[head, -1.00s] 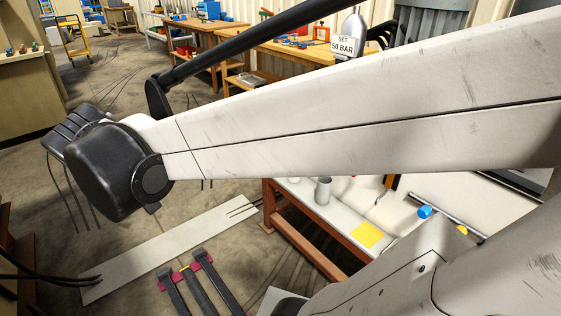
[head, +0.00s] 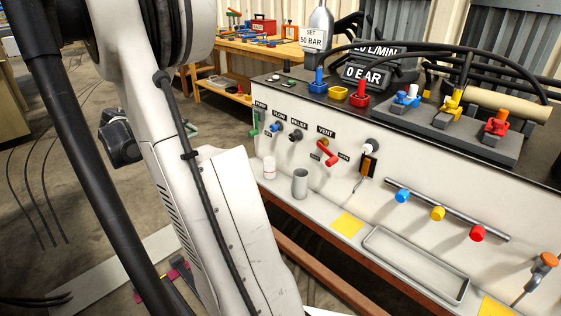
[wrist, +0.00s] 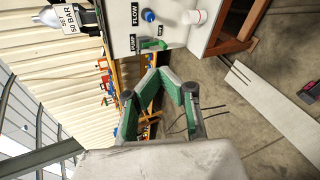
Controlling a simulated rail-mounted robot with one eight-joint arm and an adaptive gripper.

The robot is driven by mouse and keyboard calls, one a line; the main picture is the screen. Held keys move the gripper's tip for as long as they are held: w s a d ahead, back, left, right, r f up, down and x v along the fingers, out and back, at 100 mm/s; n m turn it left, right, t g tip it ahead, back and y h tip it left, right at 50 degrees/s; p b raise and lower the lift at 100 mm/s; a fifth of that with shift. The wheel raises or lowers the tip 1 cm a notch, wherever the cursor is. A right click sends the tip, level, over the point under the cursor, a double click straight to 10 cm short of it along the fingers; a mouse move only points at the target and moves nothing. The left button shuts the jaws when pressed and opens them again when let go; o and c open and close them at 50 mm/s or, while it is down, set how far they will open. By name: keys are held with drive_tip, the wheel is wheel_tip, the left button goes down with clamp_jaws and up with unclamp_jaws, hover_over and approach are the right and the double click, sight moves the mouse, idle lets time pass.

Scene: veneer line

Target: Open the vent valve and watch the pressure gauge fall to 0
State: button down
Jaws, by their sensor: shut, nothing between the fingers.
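The vent valve is a red lever (head: 327,153) under the VENT label on the white bench front in the head view. It slants down to the right, and the small tags beside it are too small to read. The pressure display (head: 362,74) on top of the bench reads 0 BAR. My gripper (wrist: 160,71) shows in the wrist view with its green-padded fingers shut and nothing between them. It is apart from the vent lever, which is not in the wrist view. The gripper is not visible in the head view.
The green PUMP lever (head: 255,124), blue FLOW knob (head: 276,126) and black RELIEF knob (head: 295,136) are left of the vent lever. A grey cup (head: 300,183) and a white-and-red container (head: 269,168) stand on the ledge below. Hoses cross the bench top.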

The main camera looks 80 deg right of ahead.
drive_tip(key=s+d+f+m+g+b, duration=0.1)
drive_tip(key=s+d+f+g+b, duration=0.1)
drive_tip(key=s+d+f+g, duration=0.35)
drive_tip(key=s+d+f+m+g+b, duration=0.1)
drive_tip(key=s+d+f+g, duration=0.1)
drive_tip(key=s+d+f, duration=0.65)
drive_tip(key=s+d+f+m+g+y+b, duration=0.2)
drive_tip(key=s+d+f+g, duration=0.1)
drive_tip(key=s+f+g, duration=0.3)
drive_tip(key=s+d+f+m+g+y+b, duration=0.1)
drive_tip(key=s+d+f+m+g+y, duration=0.2)
drive_tip(key=s+f, duration=0.55)
drive_tip(key=s+d+r+b, duration=0.1)
drive_tip(key=s+r+b, duration=0.3)
drive_tip(key=s+r, duration=0.3)
drive_tip(key=shift+s+r+n+g+h, duration=0.3)
drive_tip(key=shift+s+g+h, duration=0.15)
drive_tip(key=shift+s, duration=1.85)
drive_tip(key=shift+d, duration=0.1)
